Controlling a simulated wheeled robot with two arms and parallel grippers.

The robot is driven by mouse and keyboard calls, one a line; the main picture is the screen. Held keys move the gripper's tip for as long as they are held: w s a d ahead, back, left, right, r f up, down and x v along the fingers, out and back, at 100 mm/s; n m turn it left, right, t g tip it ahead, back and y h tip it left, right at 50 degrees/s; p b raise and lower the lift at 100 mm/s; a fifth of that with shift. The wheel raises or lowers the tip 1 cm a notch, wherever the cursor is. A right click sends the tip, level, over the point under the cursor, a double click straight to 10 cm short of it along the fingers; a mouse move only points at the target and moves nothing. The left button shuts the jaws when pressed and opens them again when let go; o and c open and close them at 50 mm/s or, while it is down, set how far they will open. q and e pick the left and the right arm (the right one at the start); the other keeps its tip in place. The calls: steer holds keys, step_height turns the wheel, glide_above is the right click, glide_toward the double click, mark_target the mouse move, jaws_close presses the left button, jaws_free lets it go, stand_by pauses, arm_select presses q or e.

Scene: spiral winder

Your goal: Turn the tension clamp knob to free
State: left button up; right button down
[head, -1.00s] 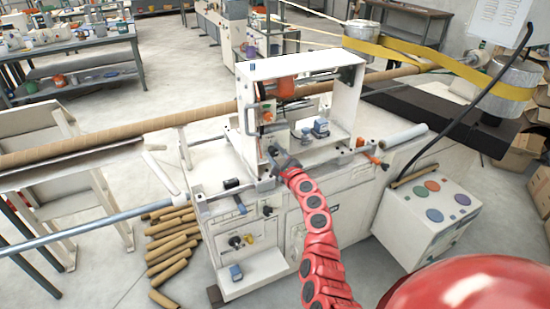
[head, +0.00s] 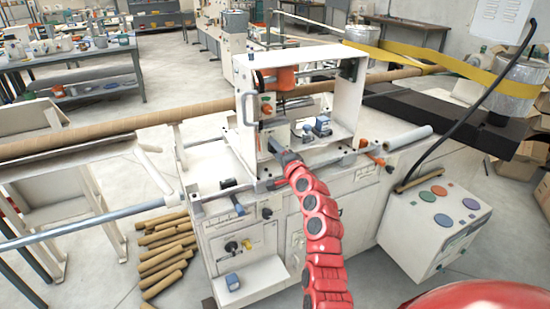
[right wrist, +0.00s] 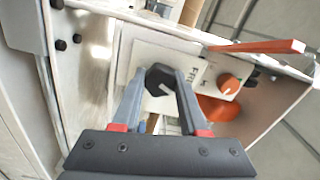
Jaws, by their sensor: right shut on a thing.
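The tension clamp knob is a dark, faceted knob (right wrist: 160,80) with a white pointer mark, on a pale plate (right wrist: 140,55) in the right wrist view. Partly readable lettering, starting "FR", is printed on the plate to the right of the knob. My right gripper (right wrist: 161,88) has a grey finger on each side of the knob and is shut on it. In the head view my right gripper (head: 275,147) reaches the front of the white machine frame (head: 295,65); the knob is hidden there. My left gripper is not in view.
An orange knob (right wrist: 229,84) and an orange lever (right wrist: 260,46) sit close to the right of the gripped knob. A control box (head: 435,225) stands at right. Cardboard tubes (head: 165,250) lie on the floor.

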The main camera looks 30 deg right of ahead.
steer(key=n+b, duration=0.2)
steer(key=b, duration=0.1)
steer(key=shift+f+n, duration=0.3)
steer(key=shift+r+n+b, duration=0.15)
steer(key=shift+n+b, duration=1.15)
steer(key=shift+b, duration=0.1)
steer(key=shift+c, duration=2.2)
jaws_free()
steer(key=shift+r, duration=0.1)
steer(key=s+a+b, duration=0.1)
steer(key=s, duration=1.6)
steer(key=shift+s, duration=0.2)
